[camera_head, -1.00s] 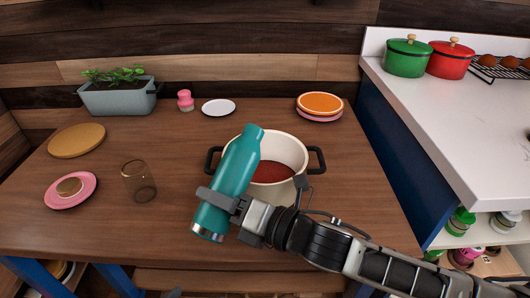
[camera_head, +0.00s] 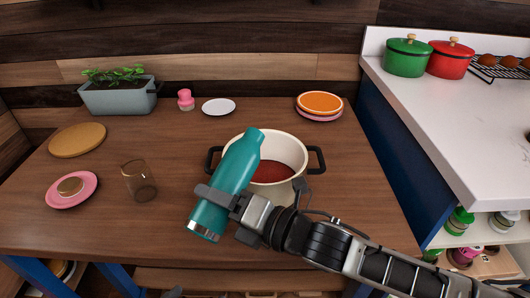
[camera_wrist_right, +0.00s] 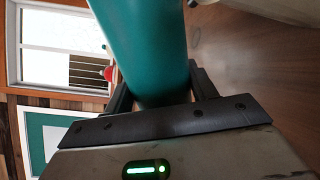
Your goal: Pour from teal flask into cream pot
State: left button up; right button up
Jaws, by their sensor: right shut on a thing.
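The teal flask (camera_head: 232,175) is held tilted in the head view, its narrow top leaning up and right over the left rim of the cream pot. My right gripper (camera_head: 222,199) is shut around the flask's lower body; in the right wrist view the flask (camera_wrist_right: 150,50) fills the space between the fingers (camera_wrist_right: 160,95). The cream pot (camera_head: 292,148) stands on the table with dark handles and holds something red-brown. The flask hides the pot's left side. No stream shows at the flask's mouth. My left gripper is not clearly in view.
A glass beaker (camera_head: 139,182), a pink plate (camera_head: 60,199) and a wooden board (camera_head: 77,140) lie to the left. A planter (camera_head: 118,99), pink shaker (camera_head: 186,100), white plate (camera_head: 219,106) and orange plate (camera_head: 320,103) are behind. A white counter (camera_head: 460,130) borders the right.

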aim_at(221, 181)
pick_arm(q)
jog(key=shift+r, duration=0.1)
pick_arm(e)
jog(key=shift+s+a+r+m, duration=0.15)
jog(key=shift+r+m, duration=0.15)
jog(key=shift+m, duration=0.2)
pick_arm(q)
jog(key=shift+r+p, duration=0.25)
jog(key=shift+p, duration=0.25)
pick_arm(e)
jog(key=shift+r, duration=0.3)
pick_arm(q)
jog(key=shift+r+p, duration=0.2)
jog(key=shift+p, duration=0.2)
pick_arm(e)
jog(key=shift+w+d+r+m, duration=0.2)
jog(key=shift+w+r+m, duration=0.1)
jog(key=shift+r+m, duration=0.1)
pick_arm(q)
jog(key=shift+a+p, duration=0.1)
jog(key=shift+p, duration=0.35)
pick_arm(e)
jog(key=shift+w+d+r+m, duration=0.1)
jog(key=shift+w+r+m, duration=0.05)
jog(key=shift+r+m, duration=0.15)
pick_arm(q)
jog(key=shift+r, duration=0.2)
pick_arm(e)
jog(key=shift+w+r, duration=0.1)
